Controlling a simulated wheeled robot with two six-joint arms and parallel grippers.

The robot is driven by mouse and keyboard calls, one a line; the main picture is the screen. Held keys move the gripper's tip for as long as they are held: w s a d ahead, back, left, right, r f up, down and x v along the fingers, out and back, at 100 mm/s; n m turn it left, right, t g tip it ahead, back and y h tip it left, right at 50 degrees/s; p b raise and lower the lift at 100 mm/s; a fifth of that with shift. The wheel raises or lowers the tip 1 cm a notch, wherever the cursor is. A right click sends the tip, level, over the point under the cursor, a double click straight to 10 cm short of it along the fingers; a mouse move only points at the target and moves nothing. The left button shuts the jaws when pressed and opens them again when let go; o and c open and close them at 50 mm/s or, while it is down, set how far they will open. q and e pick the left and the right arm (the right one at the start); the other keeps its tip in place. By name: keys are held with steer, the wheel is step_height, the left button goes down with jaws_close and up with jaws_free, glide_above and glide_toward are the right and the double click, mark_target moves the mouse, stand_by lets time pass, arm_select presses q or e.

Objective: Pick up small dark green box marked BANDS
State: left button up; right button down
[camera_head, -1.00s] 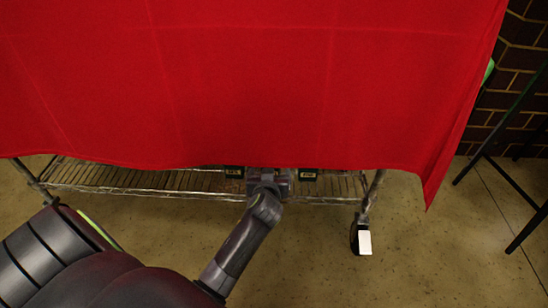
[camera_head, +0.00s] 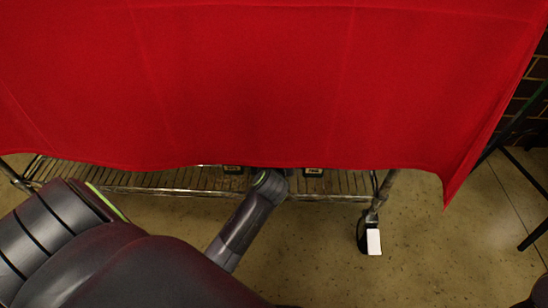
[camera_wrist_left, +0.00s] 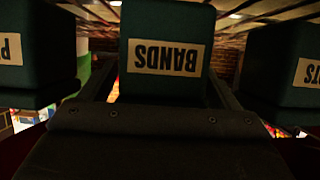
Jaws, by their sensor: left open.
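The small dark green box marked BANDS (camera_wrist_left: 167,58) fills the upper middle of the left wrist view, its label upside down. My left gripper (camera_wrist_left: 165,88) is open, with one finger on each side of this box. I cannot tell whether the fingers touch it. In the head view my left arm reaches under the red cloth, which hides the gripper and the BANDS box. My right gripper is not in view.
Similar dark boxes stand left (camera_wrist_left: 30,55) and right (camera_wrist_left: 285,65) of the BANDS box, close to the fingers. In the head view, a red cloth (camera_head: 270,80) hangs over a wire shelf (camera_head: 150,180) with a caster (camera_head: 372,240).

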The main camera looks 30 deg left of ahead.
arm_select(q)
steer(key=c, duration=1.1)
steer(key=shift+c, duration=0.2)
steer(key=shift+r, duration=0.2)
